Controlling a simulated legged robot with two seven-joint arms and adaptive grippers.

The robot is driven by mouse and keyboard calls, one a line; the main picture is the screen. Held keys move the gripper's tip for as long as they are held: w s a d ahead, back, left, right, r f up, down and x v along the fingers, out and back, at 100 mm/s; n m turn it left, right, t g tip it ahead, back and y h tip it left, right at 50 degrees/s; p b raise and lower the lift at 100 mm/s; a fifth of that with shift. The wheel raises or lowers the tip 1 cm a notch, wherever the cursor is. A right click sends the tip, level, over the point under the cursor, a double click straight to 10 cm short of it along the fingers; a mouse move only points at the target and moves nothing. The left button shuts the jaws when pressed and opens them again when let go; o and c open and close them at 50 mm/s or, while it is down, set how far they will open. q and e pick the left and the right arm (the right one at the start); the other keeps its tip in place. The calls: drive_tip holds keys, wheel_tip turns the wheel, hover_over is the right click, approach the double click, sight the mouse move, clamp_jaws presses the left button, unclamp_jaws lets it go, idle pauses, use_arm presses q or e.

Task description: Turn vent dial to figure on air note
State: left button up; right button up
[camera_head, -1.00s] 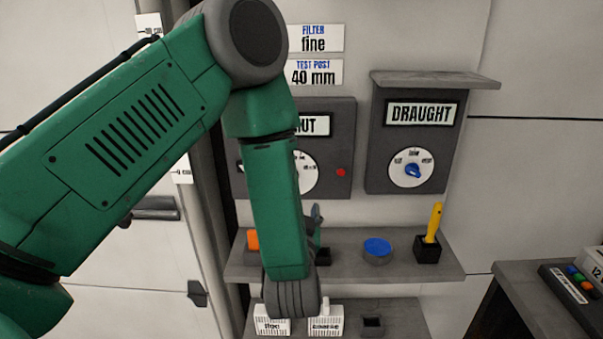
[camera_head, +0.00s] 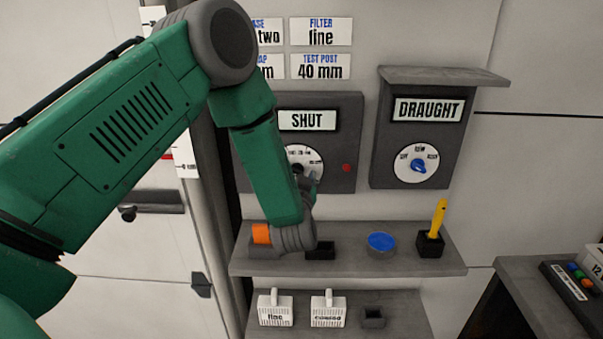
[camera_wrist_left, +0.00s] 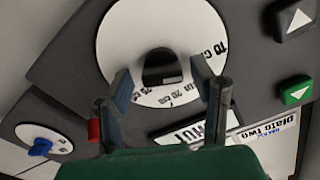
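The dark panel with the SHUT display (camera_head: 307,120) carries a white dial (camera_head: 298,155), partly hidden by my left arm. In the left wrist view the dial (camera_wrist_left: 120,35) fills the top, with a dark knob (camera_wrist_left: 162,68) and cm figures around it. My left gripper (camera_head: 311,178) is in front of this dial. In the left wrist view my left gripper (camera_wrist_left: 163,85) is open, its fingers either side of the knob; contact cannot be told. White notes hang above, including FILTER fine (camera_head: 321,32) and TEST POST 40 mm (camera_head: 320,66). My right gripper is not in view.
The DRAUGHT box (camera_head: 423,135) with a blue-knobbed dial (camera_head: 418,166) is to the right. The shelf (camera_head: 350,262) below bears a blue disc (camera_head: 381,242), an orange block (camera_head: 261,234) and a yellow-handled tool (camera_head: 438,217). White labelled blocks (camera_head: 328,308) stand lower.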

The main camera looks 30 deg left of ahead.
use_arm(q)
drive_tip(key=shift+a+f, duration=0.2)
drive_tip(key=shift+a, duration=0.5)
drive_tip(key=c, duration=1)
drive_tip(key=shift+w+d+r, duration=0.1)
drive_tip(key=shift+d, duration=0.5)
drive_tip(key=shift+a+m+p, duration=0.2)
drive_tip(key=shift+m+p, duration=0.15)
drive_tip(key=shift+m, duration=0.75)
drive_tip(key=shift+d+m+p, duration=0.2)
drive_tip(key=shift+m+p, duration=0.15)
drive_tip(key=shift+m, duration=2.85)
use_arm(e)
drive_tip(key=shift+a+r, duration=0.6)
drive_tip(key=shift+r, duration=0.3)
use_arm(q)
drive_tip(key=shift+m, duration=0.3)
drive_tip(key=shift+d+f, duration=0.1)
drive_tip(key=shift+f, duration=0.1)
